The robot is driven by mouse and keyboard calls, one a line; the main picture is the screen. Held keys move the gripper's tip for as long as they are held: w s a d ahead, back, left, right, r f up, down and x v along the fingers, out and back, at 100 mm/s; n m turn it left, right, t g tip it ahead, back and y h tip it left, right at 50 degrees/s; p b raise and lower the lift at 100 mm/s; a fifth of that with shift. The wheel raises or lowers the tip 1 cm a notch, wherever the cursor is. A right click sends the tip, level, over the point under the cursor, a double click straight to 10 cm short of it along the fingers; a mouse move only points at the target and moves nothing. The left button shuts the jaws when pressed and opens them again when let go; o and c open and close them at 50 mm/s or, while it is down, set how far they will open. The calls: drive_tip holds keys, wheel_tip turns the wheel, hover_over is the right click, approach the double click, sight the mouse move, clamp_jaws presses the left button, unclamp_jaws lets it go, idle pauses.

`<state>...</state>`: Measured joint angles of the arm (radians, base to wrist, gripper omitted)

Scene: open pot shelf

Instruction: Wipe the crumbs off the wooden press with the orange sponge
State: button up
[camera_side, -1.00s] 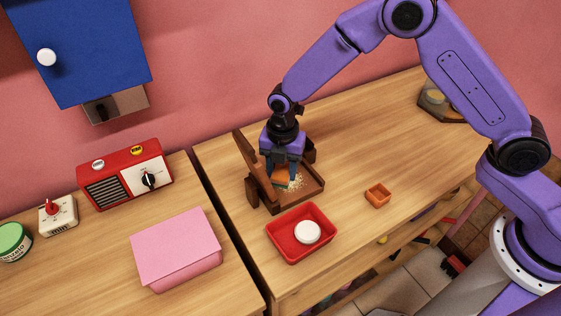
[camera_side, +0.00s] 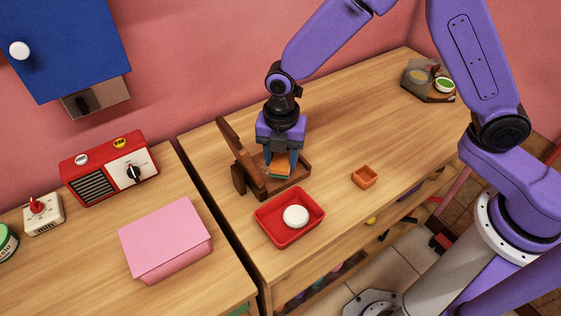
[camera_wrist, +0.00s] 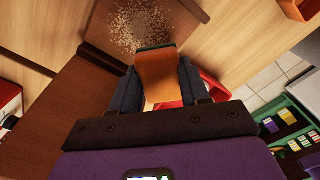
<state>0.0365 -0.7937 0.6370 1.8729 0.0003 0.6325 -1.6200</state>
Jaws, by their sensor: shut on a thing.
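The wooden press (camera_side: 292,184) stands on the table with its lid (camera_side: 236,150) tilted up on the left side. My gripper (camera_side: 280,166) points down over the press and is shut on the orange sponge (camera_side: 278,172). In the wrist view the orange sponge (camera_wrist: 158,75) is between my two fingers, with a dark green strip at its far end. Crumbs (camera_wrist: 140,24) lie scattered on the press's base (camera_wrist: 185,14), just beyond the sponge. In the side view my gripper hides most of them. I cannot tell whether the sponge touches the wood.
A red tray (camera_side: 262,222) with a white round thing (camera_side: 295,216) stands in front of the press. A small orange box (camera_side: 364,177) is to the right. A pink box (camera_side: 165,238) and red radio (camera_side: 108,168) are on the left counter.

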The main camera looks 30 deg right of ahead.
sight(281, 157)
drive_tip(key=shift+r, duration=1.95)
